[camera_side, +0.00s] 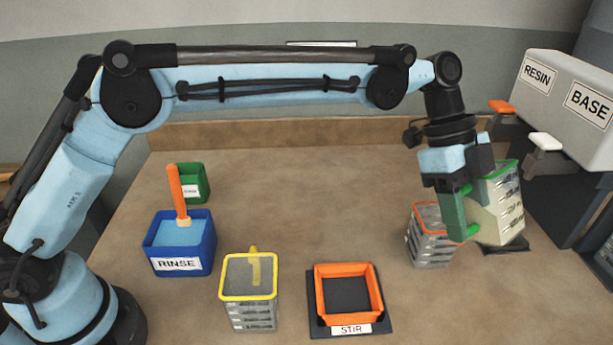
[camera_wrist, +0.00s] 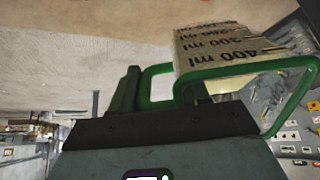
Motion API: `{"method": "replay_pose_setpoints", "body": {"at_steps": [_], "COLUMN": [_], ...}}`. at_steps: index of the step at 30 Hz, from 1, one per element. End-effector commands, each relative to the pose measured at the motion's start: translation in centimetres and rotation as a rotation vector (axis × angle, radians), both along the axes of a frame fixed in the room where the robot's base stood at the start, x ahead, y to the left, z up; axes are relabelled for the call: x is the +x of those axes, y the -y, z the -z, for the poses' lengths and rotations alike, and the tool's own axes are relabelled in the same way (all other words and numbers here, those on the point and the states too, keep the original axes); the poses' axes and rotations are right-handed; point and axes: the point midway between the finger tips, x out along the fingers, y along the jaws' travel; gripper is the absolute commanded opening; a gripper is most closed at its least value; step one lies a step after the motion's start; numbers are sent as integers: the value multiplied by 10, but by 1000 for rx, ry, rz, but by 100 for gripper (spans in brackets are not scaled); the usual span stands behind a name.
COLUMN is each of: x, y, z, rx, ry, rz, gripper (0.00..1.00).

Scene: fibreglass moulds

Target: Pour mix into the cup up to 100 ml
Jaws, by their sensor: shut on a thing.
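My gripper (camera_side: 462,212) is at the right of the table in the side view, shut on the handle of a green-rimmed measuring jug (camera_side: 500,212). The jug is tilted and looks filled with a pale mix. In the wrist view the jug (camera_wrist: 225,45) shows its green rim and marks such as 300 ml and 400 ml. An orange-rimmed cup (camera_side: 429,243) stands on the table just left of the jug, partly hidden by my gripper. A yellow-rimmed cup (camera_side: 249,290) with a yellow handle stands at the front. I cannot read any level in the orange-rimmed cup.
A STIR stand (camera_side: 378,322) with an orange square frame (camera_side: 348,292) sits at front centre. A blue RINSE tub (camera_side: 181,243) holding an orange-handled tool (camera_side: 178,192) and a green bin (camera_side: 193,180) are left. A RESIN and BASE dispenser (camera_side: 560,105) stands right. The table's middle is clear.

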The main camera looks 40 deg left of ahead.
Motion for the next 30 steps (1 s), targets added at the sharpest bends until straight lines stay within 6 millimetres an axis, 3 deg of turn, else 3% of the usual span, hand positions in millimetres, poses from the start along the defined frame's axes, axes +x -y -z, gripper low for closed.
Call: {"method": "replay_pose_setpoints", "body": {"at_steps": [30], "x": [0], "y": [1], "z": [13], "rx": [-165], "ry": [-46], "rz": [-1], "gripper": [0]}}
